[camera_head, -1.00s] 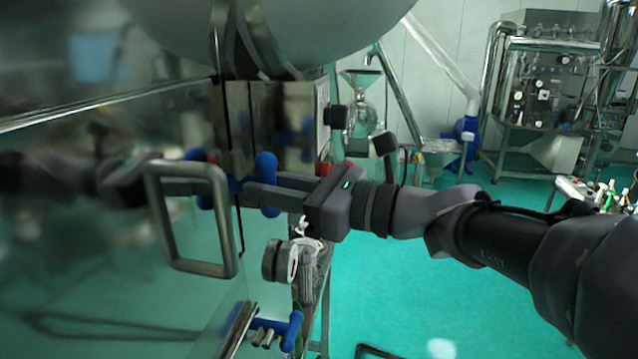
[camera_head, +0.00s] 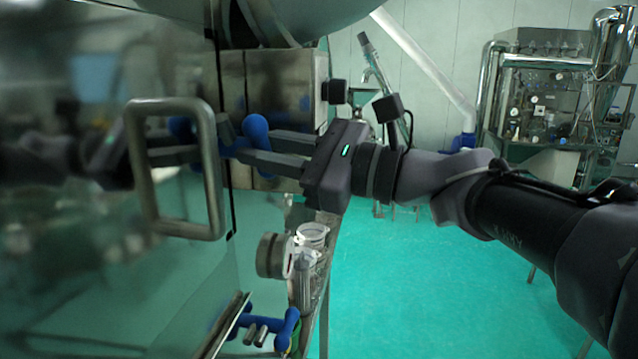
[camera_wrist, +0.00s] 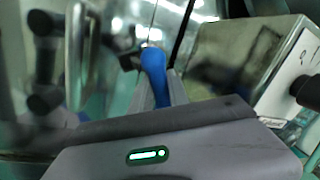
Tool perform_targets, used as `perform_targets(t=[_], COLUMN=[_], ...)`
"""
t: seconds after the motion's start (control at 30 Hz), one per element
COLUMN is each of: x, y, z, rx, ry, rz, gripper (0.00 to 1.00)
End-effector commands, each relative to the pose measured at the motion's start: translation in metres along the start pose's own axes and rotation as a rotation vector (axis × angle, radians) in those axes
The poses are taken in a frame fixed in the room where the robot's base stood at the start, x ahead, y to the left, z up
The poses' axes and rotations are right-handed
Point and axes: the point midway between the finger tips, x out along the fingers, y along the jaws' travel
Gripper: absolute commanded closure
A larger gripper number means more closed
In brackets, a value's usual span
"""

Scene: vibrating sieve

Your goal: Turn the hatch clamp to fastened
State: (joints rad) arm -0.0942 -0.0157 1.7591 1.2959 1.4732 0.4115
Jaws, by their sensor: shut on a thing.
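The blue hatch clamp (camera_head: 256,130) sits at the right edge of the shiny metal hatch door (camera_head: 110,270), level with the door's handle. Its round-ended lever shows upright between the fingers of my gripper (camera_head: 252,146). My gripper reaches in from the right and is shut on this lever. In the wrist view the blue lever (camera_wrist: 154,72) rises between my fingers, which are partly hidden by the gripper body. The clamp's pivot is largely hidden, and I cannot tell whether it is fastened.
A square metal handle (camera_head: 212,180) stands out from the door just left of my gripper. A second blue clamp (camera_head: 285,325) is lower down, beneath a round metal knob (camera_head: 270,255). A metal box (camera_head: 290,85) is close behind my fingers. Green floor (camera_head: 430,290) is open at right.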

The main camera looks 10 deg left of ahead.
Motion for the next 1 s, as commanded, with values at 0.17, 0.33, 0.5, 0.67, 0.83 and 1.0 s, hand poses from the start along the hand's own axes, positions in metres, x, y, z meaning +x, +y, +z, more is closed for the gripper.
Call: perform_targets(t=[0.17, 0.33, 0.5, 0.67, 0.83, 1.0], x=[-0.0007, -0.0006, -0.0005, -0.0003, -0.0001, 0.0001], y=[0.0043, 0.0038, 0.0033, 0.0027, 0.002, 0.0013], z=[-0.0078, -0.0074, -0.0069, -0.0059, -0.0051, -0.0038], rx=[-0.163, -0.322, -0.479, -0.625, -0.764, -0.877], ry=[-0.033, -0.064, -0.096, -0.125, -0.151, -0.174], rz=[-0.002, -0.005, -0.008, -0.01, -0.012, -0.013], gripper=[1.0, 1.0, 1.0, 1.0, 1.0, 1.0])
